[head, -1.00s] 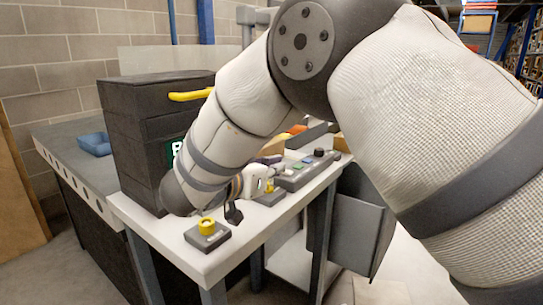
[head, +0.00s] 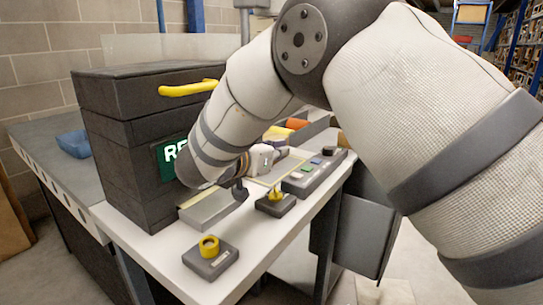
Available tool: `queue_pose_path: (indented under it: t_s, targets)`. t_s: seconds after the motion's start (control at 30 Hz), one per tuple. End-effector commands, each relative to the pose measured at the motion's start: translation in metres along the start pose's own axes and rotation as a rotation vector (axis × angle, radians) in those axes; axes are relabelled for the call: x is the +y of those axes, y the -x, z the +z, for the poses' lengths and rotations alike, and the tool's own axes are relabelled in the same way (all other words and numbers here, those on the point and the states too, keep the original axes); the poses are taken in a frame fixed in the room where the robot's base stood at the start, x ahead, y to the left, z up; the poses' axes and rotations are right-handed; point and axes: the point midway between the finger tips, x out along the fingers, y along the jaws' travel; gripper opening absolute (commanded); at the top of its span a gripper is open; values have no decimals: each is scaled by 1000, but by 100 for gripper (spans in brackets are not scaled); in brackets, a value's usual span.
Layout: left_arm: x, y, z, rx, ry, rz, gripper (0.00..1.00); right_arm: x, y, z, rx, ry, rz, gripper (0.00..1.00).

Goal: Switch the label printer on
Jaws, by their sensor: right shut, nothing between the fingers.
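I cannot single out the label printer for sure. A grey block with a yellow ring-shaped knob (head: 209,246) sits at the table's near end. Behind it is a dark block with a small yellow upright switch (head: 276,194). A grey control panel (head: 308,178) with several coloured buttons and a black knob lies farther back along the right edge. My right gripper (head: 240,191) is shut and empty, low over the table, left of the yellow switch and apart from it in the picture. My forearm hides part of the table behind it. My left gripper is out of view.
A black cabinet (head: 120,150) with a yellow handle (head: 190,88) and a partly hidden green sign stands left of my arm. A light grey flat unit (head: 208,208) lies beside it. A blue tray (head: 74,143) is at far left. The white tabletop's (head: 165,248) near end is mostly clear.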

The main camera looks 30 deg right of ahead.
Motion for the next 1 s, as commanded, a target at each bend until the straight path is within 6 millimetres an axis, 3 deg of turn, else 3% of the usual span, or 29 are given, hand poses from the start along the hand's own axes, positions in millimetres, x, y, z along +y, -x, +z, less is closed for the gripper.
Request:
queue_pose_path:
  t_s: [0.2,0.43,0.83,1.0]
  targets:
    - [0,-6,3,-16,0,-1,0,0,-48,3,-1,3,3,0]
    - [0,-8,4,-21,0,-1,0,0,-52,34,0,3,-1,0]
    - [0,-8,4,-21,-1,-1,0,0,-53,39,1,1,0,0]
    - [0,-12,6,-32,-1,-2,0,-4,-57,51,-3,103,27,0]
